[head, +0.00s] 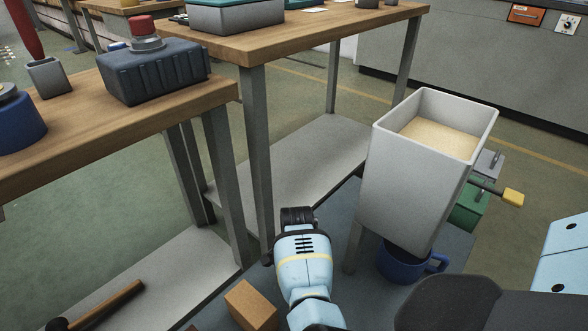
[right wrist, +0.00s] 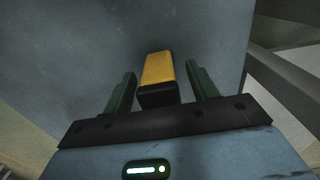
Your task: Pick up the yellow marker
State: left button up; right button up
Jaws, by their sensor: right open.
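In the right wrist view, a yellow piece with a black near end (right wrist: 158,70), which looks like the yellow marker, lies between the fingers of my right gripper (right wrist: 161,69). The green fingers are open, with a gap on each side of it. A plain grey surface is behind it. In the head view, a small yellow piece (head: 513,197) sits at the end of a dark rod beside the grey hopper (head: 405,190); I cannot tell whether it is the same thing. Neither gripper's fingers show in the head view.
The hopper holds pale grainy material, with a blue mug (head: 402,264) beneath it. A green box (head: 468,208) is behind it. Wooden workbenches (head: 60,130) stand at the left and back. A hammer (head: 105,304) lies on a low shelf, and a brown block (head: 250,305) is nearby.

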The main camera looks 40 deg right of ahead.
jog(key=shift+f, duration=0.55)
jog(key=shift+r, duration=0.1)
jog(key=shift+c, duration=0.5)
jog(key=shift+c, duration=1.1)
jog(key=c, duration=0.7)
jog(key=shift+c, duration=0.2)
jog(key=shift+r, duration=0.1)
